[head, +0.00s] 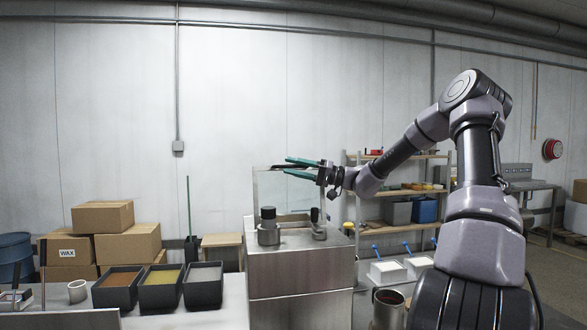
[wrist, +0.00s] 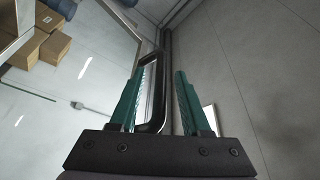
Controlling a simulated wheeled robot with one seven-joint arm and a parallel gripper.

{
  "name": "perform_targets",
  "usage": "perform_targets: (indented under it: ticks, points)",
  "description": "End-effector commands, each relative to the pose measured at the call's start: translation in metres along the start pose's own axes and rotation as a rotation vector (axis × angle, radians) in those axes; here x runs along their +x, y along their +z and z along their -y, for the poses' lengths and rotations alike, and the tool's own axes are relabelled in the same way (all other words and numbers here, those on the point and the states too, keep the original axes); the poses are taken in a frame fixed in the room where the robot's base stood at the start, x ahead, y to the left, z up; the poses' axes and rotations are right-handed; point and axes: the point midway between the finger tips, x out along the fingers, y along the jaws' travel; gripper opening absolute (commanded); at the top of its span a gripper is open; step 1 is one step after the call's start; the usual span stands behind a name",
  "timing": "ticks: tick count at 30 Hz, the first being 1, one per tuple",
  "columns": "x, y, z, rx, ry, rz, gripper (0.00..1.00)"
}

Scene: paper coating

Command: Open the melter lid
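The melter is a steel cabinet (head: 300,270) in the middle of the head view. A clear pane, seemingly its lid (head: 280,190), stands upright over its top. My gripper (head: 302,167) is at the pane's upper edge, with its green fingers pointing left. In the wrist view, the clear pane (wrist: 85,60) fills much of the left side. A black bar handle (wrist: 155,105) at its edge lies between my fingers (wrist: 163,100). The handle is close to the left finger, and a gap shows before the right one. The gripper looks open around it.
A dark-topped metal cylinder (head: 268,228) and a black-handled metal part (head: 318,222) stand on the melter top. Dark bins (head: 203,285) and cardboard boxes (head: 128,245) are left. White trays with blue-handled tools (head: 388,272) and a metal cup (head: 387,308) are right.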

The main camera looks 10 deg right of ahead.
Motion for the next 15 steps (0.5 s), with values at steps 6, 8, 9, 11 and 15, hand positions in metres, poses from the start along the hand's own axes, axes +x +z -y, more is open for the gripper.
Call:
perform_targets:
  ticks: [6,8,9,11,15]
  points:
    - [-0.013,-0.001,0.0,0.0,0.001,-0.002,0.47]
    - [-0.022,-0.001,-0.001,0.001,0.002,-0.003,0.47]
    - [-0.031,-0.001,-0.001,0.001,0.003,-0.003,0.47]
    - [-0.043,-0.001,-0.001,0.001,0.002,-0.003,0.47]
    - [-0.072,-0.001,-0.001,0.0,0.002,-0.003,0.47]
